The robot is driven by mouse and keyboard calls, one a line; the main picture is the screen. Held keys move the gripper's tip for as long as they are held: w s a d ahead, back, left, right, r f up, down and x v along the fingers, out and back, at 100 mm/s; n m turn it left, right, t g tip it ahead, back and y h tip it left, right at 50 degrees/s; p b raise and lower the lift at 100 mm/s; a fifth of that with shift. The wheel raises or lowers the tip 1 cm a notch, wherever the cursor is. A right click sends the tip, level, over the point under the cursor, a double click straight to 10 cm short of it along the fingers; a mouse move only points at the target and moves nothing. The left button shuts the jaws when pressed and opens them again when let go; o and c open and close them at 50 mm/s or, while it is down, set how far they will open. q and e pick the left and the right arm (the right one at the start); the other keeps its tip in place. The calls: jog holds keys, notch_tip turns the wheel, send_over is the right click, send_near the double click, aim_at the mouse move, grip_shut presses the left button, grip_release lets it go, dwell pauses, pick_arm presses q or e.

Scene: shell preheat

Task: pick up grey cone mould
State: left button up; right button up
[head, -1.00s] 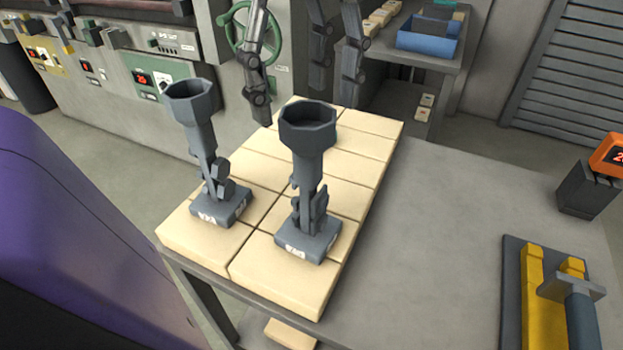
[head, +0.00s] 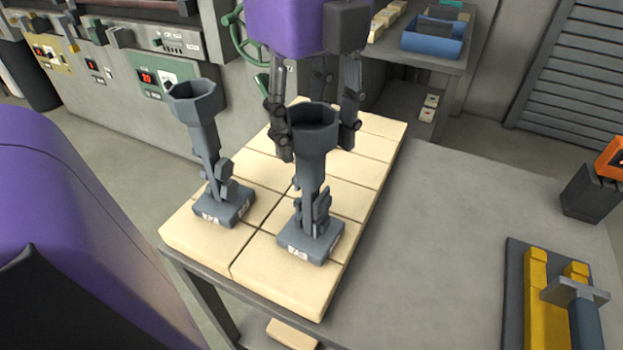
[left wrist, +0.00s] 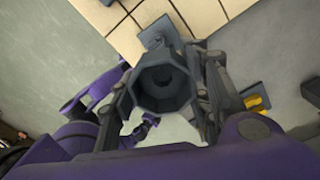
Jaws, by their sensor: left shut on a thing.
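Two grey cone moulds with wide octagonal funnel tops and square labelled bases stand upright on cream tiles. One is on the left (head: 205,140); the other is to its right and nearer the tiles' right edge (head: 311,175). My left gripper (head: 315,130) reaches down from the top of the head view, with its dark fingers on either side of the right mould's funnel. In the left wrist view, this mould's open funnel (left wrist: 163,88) sits between the fingers, which are shut on it. Its base still appears to rest on the tiles. My right gripper is not in view.
The cream tile bed (head: 375,145) lies on a grey table (head: 440,230) with free room at right. A dark tray with yellow bars (head: 537,290) and an orange display (head: 612,158) are at right. A blue bin (head: 432,45) stands on a rear shelf.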

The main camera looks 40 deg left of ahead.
pick_arm(q)
grip_shut()
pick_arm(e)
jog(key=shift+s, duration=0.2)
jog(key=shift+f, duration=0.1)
